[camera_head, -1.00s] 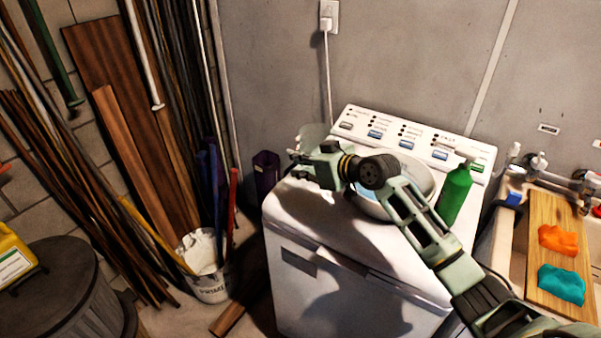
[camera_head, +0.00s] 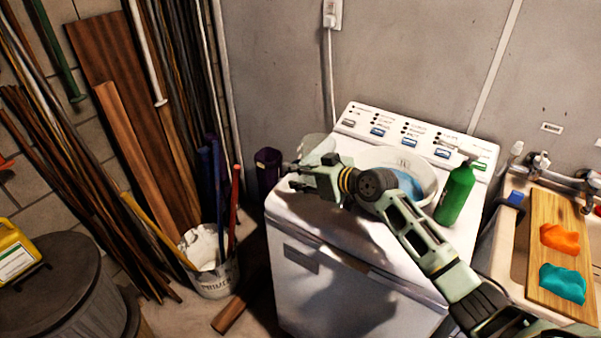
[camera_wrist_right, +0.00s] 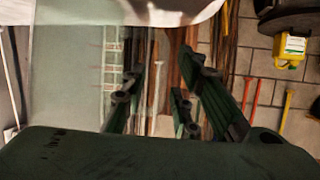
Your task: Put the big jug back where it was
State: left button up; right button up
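The clear jug (camera_head: 318,146) is near the left edge of the white washing machine's top, partly hidden behind my right gripper. In the right wrist view its see-through wall (camera_wrist_right: 75,70) with scale marks fills the left side. My right gripper (camera_head: 288,177) reaches in front of the jug over the machine's left edge. Its fingers (camera_wrist_right: 160,95) are spread apart in the wrist view. I cannot tell whether one finger touches the jug. A yellow jug (camera_head: 14,255) sits on a dark round bin at the far left. My left gripper is not in view.
The washing machine (camera_head: 300,215) also holds a white basin (camera_head: 425,172) with blue contents and a green bottle (camera_head: 455,195). A sink with a wooden board (camera_head: 548,215) is at right. A bucket (camera_head: 215,275) and leaning planks stand at left.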

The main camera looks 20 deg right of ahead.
jog(key=shift+r, duration=0.1)
jog(key=shift+s+d+r, duration=0.1)
jog(key=b+v, duration=0.2)
jog(key=v, duration=0.9)
jog(key=shift+s+d, duration=0.2)
jog(key=shift+s, duration=0.15)
